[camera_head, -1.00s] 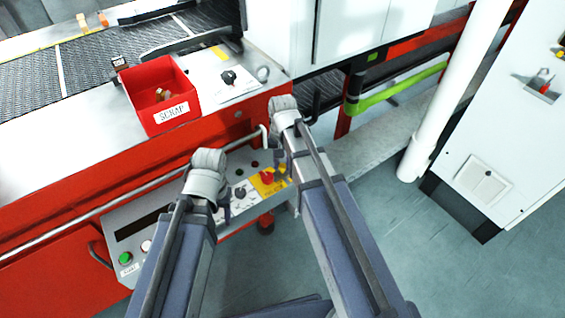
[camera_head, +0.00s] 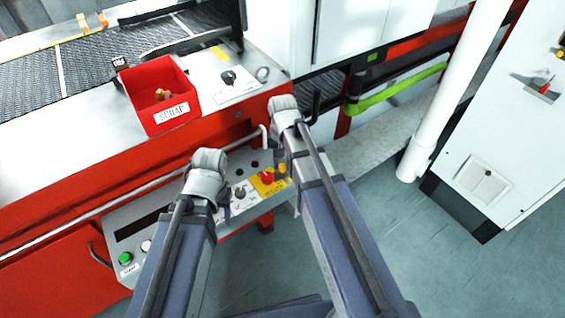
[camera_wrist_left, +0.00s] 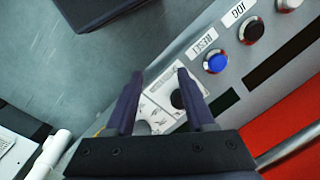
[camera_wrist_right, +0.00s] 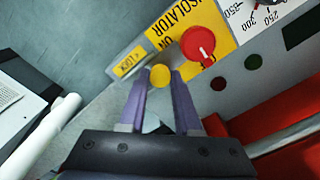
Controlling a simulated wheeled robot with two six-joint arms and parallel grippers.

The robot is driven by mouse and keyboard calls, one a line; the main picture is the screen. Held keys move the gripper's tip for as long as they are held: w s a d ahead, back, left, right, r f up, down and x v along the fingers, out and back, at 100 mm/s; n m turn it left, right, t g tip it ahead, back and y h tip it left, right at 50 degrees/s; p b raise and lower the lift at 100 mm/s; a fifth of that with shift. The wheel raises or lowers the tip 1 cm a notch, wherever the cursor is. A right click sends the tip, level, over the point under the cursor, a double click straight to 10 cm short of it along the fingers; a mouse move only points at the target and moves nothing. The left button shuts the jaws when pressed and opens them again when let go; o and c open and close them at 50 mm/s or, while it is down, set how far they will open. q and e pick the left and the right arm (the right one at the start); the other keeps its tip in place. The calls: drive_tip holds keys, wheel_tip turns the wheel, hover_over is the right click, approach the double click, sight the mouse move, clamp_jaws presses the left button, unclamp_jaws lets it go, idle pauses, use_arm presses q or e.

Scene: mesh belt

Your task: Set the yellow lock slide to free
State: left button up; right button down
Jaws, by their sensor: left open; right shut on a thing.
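The yellow lock slide shows as a round yellow knob (camera_wrist_right: 160,75) beside a yellow LOCK label (camera_wrist_right: 130,62) in the right wrist view. My right gripper (camera_wrist_right: 160,79) is shut on this knob, one finger on each side. In the head view the knob (camera_head: 281,169) is small, by the yellow isolator plate (camera_head: 264,188), and my right fingertips are hard to make out. My left gripper (camera_wrist_left: 160,77) is open and empty, above the panel near a black selector knob (camera_wrist_left: 178,99). Its fingertips are mostly hidden behind the arm in the head view.
A red isolator knob (camera_wrist_right: 198,44) sits close to the lock slide. The panel also has a blue reset button (camera_wrist_left: 215,62) and a green button (camera_head: 125,258). A rail (camera_head: 120,203) runs above the panel. A red scrap bin (camera_head: 184,114) stands on the ledge behind.

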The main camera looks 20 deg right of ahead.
drive_tip(key=d, duration=0.1)
drive_tip(key=w+d, duration=0.1)
drive_tip(key=d, duration=0.1)
drive_tip(key=shift+w+d, duration=0.15)
drive_tip(key=shift+d, duration=0.15)
drive_tip(key=c, duration=0.6)
unclamp_jaws()
wheel_tip(320, 180, up, 8)
drive_tip(key=p, duration=0.7)
drive_tip(key=shift+p, duration=0.4)
drive_tip(key=shift+f, duration=0.15)
